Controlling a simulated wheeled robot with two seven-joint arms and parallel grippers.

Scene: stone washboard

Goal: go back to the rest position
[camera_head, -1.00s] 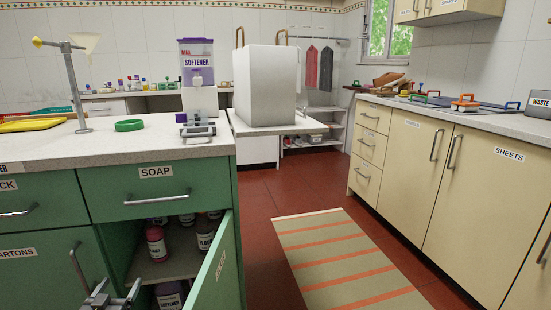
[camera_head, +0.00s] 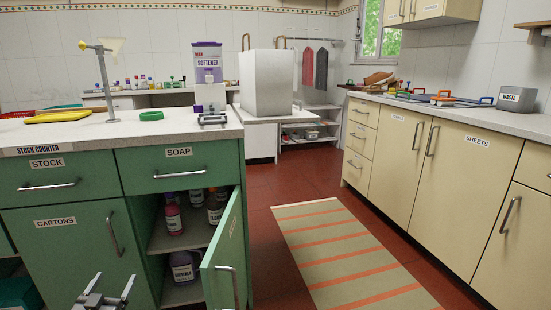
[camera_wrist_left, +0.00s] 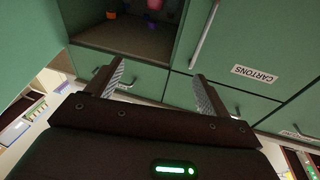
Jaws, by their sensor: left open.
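My left gripper (camera_head: 104,296) is at the bottom left of the head view, low in front of the green cabinet. Its fingers are apart with nothing between them. In the left wrist view the two open fingers (camera_wrist_left: 156,92) point toward the cabinet front near the CARTONS door (camera_wrist_left: 252,74). The CARTONS door (camera_head: 72,245) is shut. My right gripper is not in view.
The green cabinet's SOAP side door (camera_head: 226,262) stands open, with bottles (camera_head: 173,217) on its shelves. A striped mat (camera_head: 345,250) lies on the red floor. Cream cabinets (camera_head: 455,180) line the right. The floor aisle between is clear.

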